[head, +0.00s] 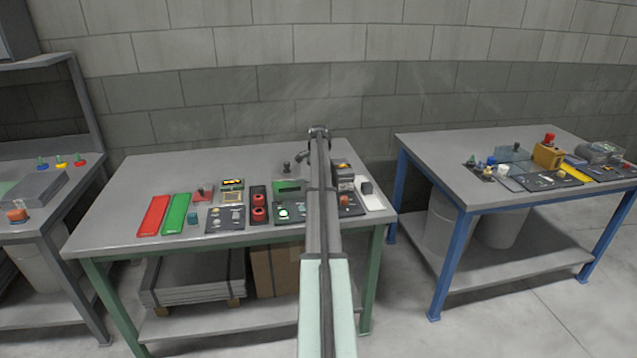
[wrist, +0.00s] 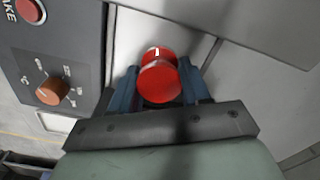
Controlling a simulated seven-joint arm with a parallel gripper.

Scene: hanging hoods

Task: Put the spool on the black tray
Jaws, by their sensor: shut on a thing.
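A red spool (wrist: 158,62), round with a rim at each end, sits between the two blue fingers of my gripper (wrist: 158,86) in the wrist view. My gripper is shut on it, and a light grey surface lies beyond. In the head view my arm points away over the middle table, and I cannot make out the gripper or the spool. I cannot tell for sure which dark piece is the black tray; a narrow black piece with two red rounds (head: 258,204) lies left of my arm.
A dark panel with a red button (wrist: 30,10) and an orange-brown knob (wrist: 52,90) is close on the left in the wrist view. The middle table (head: 130,215) holds a red strip (head: 153,215), a green strip (head: 176,213) and several panels. Its front left is clear.

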